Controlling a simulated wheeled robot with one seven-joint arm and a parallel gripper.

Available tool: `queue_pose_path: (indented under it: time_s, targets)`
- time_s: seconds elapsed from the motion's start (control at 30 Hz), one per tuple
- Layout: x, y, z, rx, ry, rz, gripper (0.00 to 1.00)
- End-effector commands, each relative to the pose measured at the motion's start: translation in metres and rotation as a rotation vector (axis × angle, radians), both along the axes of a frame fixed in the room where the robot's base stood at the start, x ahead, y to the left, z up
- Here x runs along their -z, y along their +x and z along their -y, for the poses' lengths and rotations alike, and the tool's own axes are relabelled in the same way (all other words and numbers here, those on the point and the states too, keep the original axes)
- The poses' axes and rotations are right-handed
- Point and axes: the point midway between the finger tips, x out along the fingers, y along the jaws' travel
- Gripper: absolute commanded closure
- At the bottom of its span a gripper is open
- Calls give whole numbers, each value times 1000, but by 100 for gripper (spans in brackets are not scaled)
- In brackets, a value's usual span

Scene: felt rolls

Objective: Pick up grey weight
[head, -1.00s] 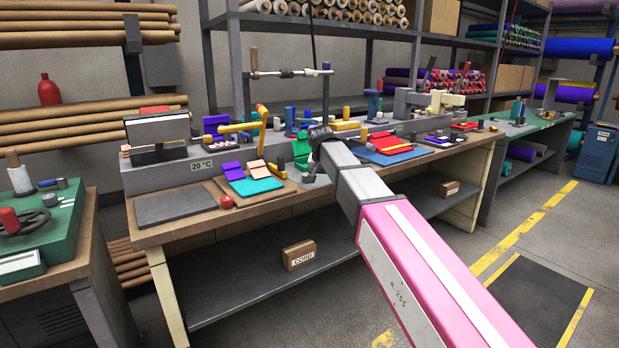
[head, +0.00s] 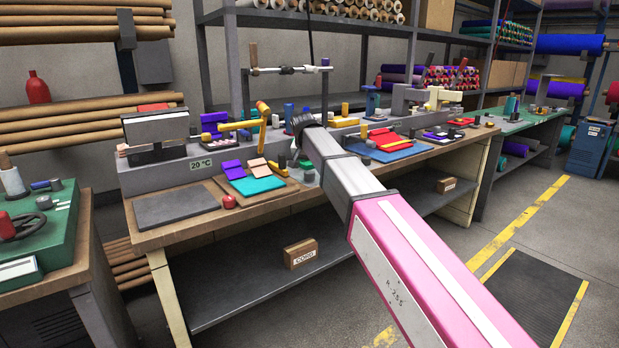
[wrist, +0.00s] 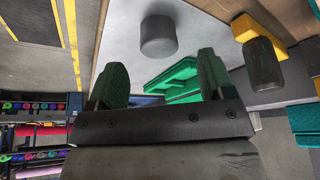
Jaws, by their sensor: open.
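The grey weight (wrist: 158,37) is a short dark grey cylinder in the wrist view, standing on a pale grey surface. My gripper (wrist: 160,72) is open, with one green-padded finger on each side of the picture. The weight lies beyond the fingertips, roughly centred between them and apart from both. Nothing is held. In the head view my arm reaches over the workbench and hides the fingers. A small grey cylinder (head: 309,177) beside the arm there looks like the same weight, but I cannot be sure.
A green block (wrist: 178,82) lies close to the weight, between the fingers in the wrist view. A dark rounded piece with a yellow part (wrist: 263,62) is to the right. On the workbench (head: 200,228), folded felt (head: 255,184) and a red knob (head: 229,202) lie left of my arm.

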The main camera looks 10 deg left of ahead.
Motion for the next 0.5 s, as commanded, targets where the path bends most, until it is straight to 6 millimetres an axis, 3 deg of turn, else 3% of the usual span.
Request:
queue_pose_path:
  time_s: [0.33, 0.5]
  targets:
    - [39, 18, 1, 0, -1, -1, 25]
    - [45, 20, 1, 0, 0, -1, 25]
